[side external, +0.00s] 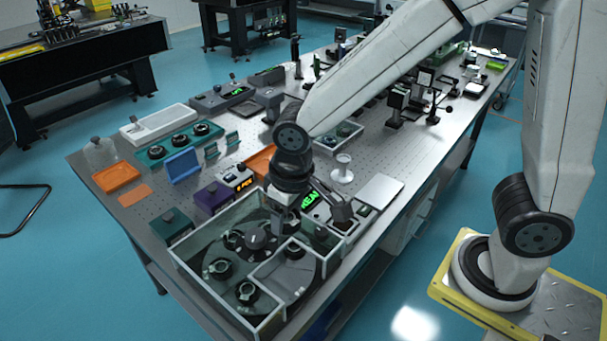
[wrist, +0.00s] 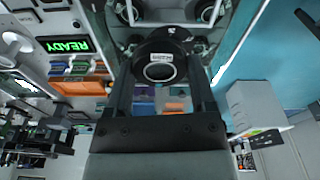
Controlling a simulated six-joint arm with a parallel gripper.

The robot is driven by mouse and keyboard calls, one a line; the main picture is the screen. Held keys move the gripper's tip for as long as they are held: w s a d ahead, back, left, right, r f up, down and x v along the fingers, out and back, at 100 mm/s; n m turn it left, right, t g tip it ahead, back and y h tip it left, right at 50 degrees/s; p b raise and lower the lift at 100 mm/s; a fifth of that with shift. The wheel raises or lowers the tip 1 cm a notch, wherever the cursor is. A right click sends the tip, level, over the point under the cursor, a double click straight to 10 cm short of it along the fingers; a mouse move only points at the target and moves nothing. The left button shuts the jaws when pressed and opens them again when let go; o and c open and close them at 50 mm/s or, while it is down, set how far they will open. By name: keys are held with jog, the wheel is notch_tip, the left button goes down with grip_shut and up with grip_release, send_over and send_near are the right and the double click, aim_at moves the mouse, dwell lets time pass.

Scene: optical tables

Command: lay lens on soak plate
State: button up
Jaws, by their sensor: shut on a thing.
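My gripper (wrist: 160,70) is shut on a lens (wrist: 160,71) in a round black mount, seen between the two fingers in the wrist view. In the side view my gripper (side external: 279,222) points down over a clear-walled enclosure (side external: 205,285). The held lens is too small and dark to make out there. Inside the enclosure is a dark round turntable (side external: 228,295) bearing several black-mounted lenses. I cannot tell for sure which surface is the soak plate; a flat grey plate (side external: 285,277) lies in the front right part of the enclosure.
The enclosure walls stand up around my gripper. A unit with a green READY display (wrist: 63,45) is beside it. A pale flat plate (side external: 380,191) lies to the right. Purple box (side external: 211,198), orange tray (side external: 116,176) and a teal rack (side external: 180,143) stand to the left and back.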

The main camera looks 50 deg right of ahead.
jog(key=w+d+m, duration=0.2)
jog(key=d, duration=0.6)
jog(key=w+d+m, duration=0.2)
jog(key=d, duration=0.6)
jog(key=m+h, duration=0.1)
jog(key=m, duration=0.3)
send_over(374, 195)
notch_tip(374, 195, down, 8)
jog(key=shift+s+a+r, duration=0.15)
jog(key=shift+s+r, duration=0.05)
jog(key=shift+r, duration=0.05)
jog(key=shift+f, duration=0.1)
jog(key=shift+f, duration=2.15)
jog(key=shift+f, duration=1.75)
jog(key=shift+f, duration=0.1)
